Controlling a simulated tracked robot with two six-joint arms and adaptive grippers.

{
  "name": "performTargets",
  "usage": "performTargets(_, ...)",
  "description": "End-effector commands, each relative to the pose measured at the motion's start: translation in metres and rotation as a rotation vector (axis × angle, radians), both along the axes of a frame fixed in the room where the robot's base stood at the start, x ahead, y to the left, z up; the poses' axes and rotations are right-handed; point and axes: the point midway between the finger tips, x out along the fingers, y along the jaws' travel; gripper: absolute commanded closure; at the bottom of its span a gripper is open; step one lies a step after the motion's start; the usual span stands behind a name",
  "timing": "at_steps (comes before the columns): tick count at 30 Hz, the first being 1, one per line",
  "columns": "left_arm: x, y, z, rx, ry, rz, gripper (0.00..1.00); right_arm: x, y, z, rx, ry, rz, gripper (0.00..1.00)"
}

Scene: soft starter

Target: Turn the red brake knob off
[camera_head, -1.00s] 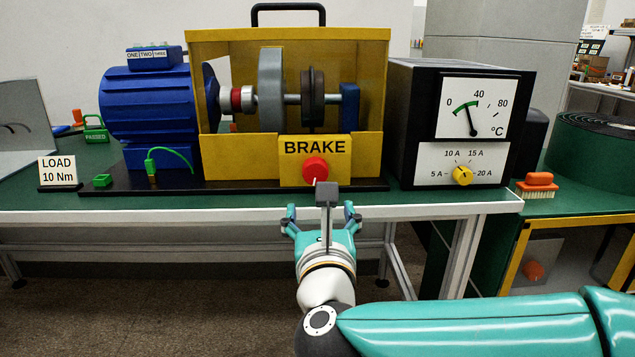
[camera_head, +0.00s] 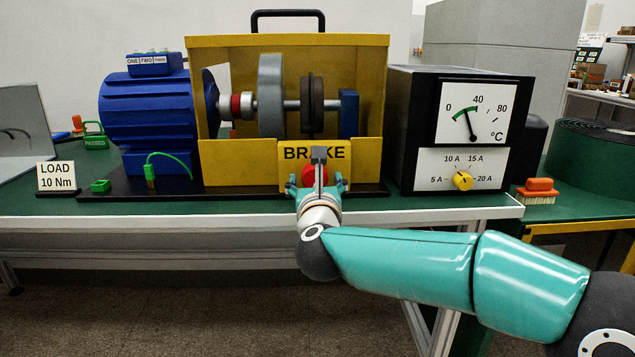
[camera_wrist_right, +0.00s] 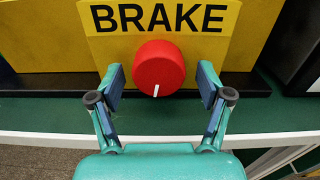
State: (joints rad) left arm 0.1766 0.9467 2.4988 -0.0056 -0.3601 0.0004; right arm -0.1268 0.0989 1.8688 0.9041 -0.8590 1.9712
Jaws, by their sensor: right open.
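The red brake knob (camera_wrist_right: 158,68) sits on the yellow panel (camera_wrist_right: 105,50) under the word BRAKE in the right wrist view. Its white mark points down, slightly left of straight. In the head view the knob (camera_head: 308,176) is partly hidden behind my right gripper (camera_head: 318,180). In the wrist view my right gripper (camera_wrist_right: 160,88) is open, with one finger on each side of the knob's lower part. Gaps show between the fingers and the knob, and it is not gripped. My left gripper is not in view.
A black box with a temperature gauge (camera_head: 472,110) and a yellow dial (camera_head: 462,181) stands right of the brake. A blue motor (camera_head: 145,105) is at left, with a LOAD 10 Nm sign (camera_head: 57,177). The white table edge (camera_head: 150,222) runs below the knob.

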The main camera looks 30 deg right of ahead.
Motion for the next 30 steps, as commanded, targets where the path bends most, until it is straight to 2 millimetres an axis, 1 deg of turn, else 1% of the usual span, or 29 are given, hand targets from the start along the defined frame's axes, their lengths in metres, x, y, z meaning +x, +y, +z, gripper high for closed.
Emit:
performTargets(4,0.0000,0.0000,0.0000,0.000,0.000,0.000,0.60,0.0000,0.0004,0.0000,0.000,0.000,0.000,0.22)
performTargets(11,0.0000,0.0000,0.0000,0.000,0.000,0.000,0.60,-0.0001,0.0006,0.0001,0.000,0.000,0.001,0.60)
performTargets(12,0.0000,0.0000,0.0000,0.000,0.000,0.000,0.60,-0.0001,0.0006,0.0001,0.000,0.000,0.000,0.67)
performTargets(15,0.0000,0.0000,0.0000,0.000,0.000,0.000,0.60,-0.0002,0.0005,0.0001,0.000,0.000,0.000,0.82)
performTargets(16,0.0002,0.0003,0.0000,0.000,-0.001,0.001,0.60,-0.0006,-0.0056,-0.0002,0.001,0.000,-0.003,0.82)
performTargets(23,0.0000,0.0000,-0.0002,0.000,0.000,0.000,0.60,-0.0006,-0.0009,0.0002,-0.016,0.008,-0.004,0.82)
performTargets(30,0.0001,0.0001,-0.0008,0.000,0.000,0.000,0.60,-0.0008,-0.0006,0.0002,-0.097,0.059,-0.004,0.82)
